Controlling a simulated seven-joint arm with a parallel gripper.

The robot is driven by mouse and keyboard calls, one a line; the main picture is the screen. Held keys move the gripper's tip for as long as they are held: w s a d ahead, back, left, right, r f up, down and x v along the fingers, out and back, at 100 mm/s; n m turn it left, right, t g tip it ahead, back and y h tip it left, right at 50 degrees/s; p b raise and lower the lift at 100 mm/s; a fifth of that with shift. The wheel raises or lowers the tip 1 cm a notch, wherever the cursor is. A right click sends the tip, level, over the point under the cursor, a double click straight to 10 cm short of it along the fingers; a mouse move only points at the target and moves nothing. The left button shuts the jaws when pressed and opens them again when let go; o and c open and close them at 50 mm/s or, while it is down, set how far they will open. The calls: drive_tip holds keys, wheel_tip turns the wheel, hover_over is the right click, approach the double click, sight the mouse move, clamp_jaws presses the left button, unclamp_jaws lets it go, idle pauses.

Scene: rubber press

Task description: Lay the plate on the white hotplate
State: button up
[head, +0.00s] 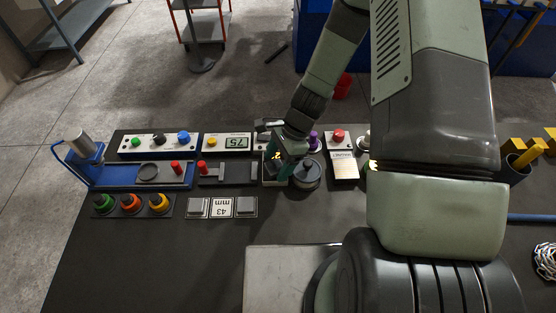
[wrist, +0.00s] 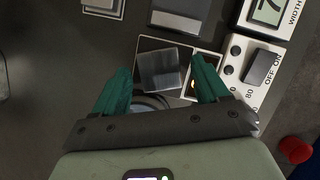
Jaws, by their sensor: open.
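The plate (wrist: 163,70) is a small grey metallic square in the wrist view. It appears to lie flat on the dark, white-edged top of the hotplate (wrist: 147,44), turned a little against its edges. My gripper (wrist: 161,66) is open above it, with one green finger on each side of the plate. I see gaps between the fingers and the plate. In the head view my gripper (head: 284,167) is low over the bench, and its fingers hide most of the hotplate and the plate.
A round dark-topped pot (head: 307,175) stands close to the right of my gripper. A control box with a switch (wrist: 263,67) is beside the hotplate. A grey clamp-like fixture (head: 228,172), a display box (head: 236,142) and a 43 mm gauge (head: 221,207) lie to the left. The front left bench is clear.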

drive_tip(key=v, duration=1.2)
drive_tip(key=shift+r, duration=0.15)
drive_tip(key=shift+c, duration=0.5)
idle(1.1)
